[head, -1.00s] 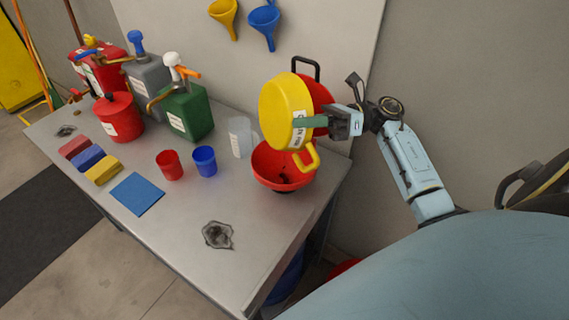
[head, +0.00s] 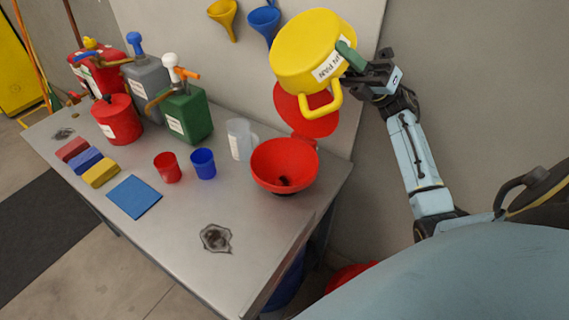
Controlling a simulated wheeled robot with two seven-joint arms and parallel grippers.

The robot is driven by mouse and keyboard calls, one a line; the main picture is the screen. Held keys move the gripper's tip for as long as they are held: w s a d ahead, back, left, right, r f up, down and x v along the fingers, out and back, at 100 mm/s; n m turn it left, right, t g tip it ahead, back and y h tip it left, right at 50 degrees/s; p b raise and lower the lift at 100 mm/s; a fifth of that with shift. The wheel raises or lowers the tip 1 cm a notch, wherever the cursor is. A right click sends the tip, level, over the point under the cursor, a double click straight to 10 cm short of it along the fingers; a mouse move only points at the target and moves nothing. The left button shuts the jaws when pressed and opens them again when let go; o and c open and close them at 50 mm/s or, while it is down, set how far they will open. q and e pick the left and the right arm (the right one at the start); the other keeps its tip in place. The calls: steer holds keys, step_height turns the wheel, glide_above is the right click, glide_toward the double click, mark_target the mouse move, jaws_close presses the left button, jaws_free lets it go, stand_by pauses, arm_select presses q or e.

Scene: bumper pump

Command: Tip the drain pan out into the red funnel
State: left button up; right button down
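The yellow drain pan (head: 305,52) is in the air at the upper right, tilted, with its label and one looped handle facing me. My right gripper (head: 350,58) is at the pan's right side, its fingers at the rim by the label. The fingers look shut on the pan, though the grip is partly hidden. The red funnel (head: 283,168) stands on the bench at the right end, its bowl open upward with a dark hole at the bottom. Its round red lid (head: 307,112) stands raised behind it. The pan is above the funnel, apart from it. My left gripper is not in view.
A clear beaker (head: 239,140), a red cup (head: 167,167) and a blue cup (head: 203,163) stand left of the funnel. Pump cans, including a green one (head: 186,117), line the back. The front of the metal bench (head: 250,235) is mostly clear, with a dark stain.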

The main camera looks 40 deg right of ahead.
mark_target(322, 76)
steer(key=shift+s+d+r+m+t, duration=0.1)
steer(key=shift+d+r+m+t, duration=0.25)
steer(key=shift+r, duration=0.3)
steer(key=shift+a+f, duration=0.2)
steer(key=shift+f, duration=0.45)
steer(key=a+g+p, duration=0.1)
steer(key=a+n+g+h+p, duration=0.1)
steer(key=p, duration=0.1)
steer(key=a+n+g+h+p, duration=0.1)
steer(key=shift+w+r+p, duration=0.15)
steer(key=shift+w+p, duration=0.1)
steer(key=shift+p, duration=0.1)
steer(key=a+f+h, duration=0.1)
steer(key=a+f+n+g+h, duration=0.1)
steer(key=f, duration=0.1)
steer(key=shift+w+f, duration=0.1)
steer(key=shift+f, duration=0.15)
steer(key=shift+d, duration=0.1)
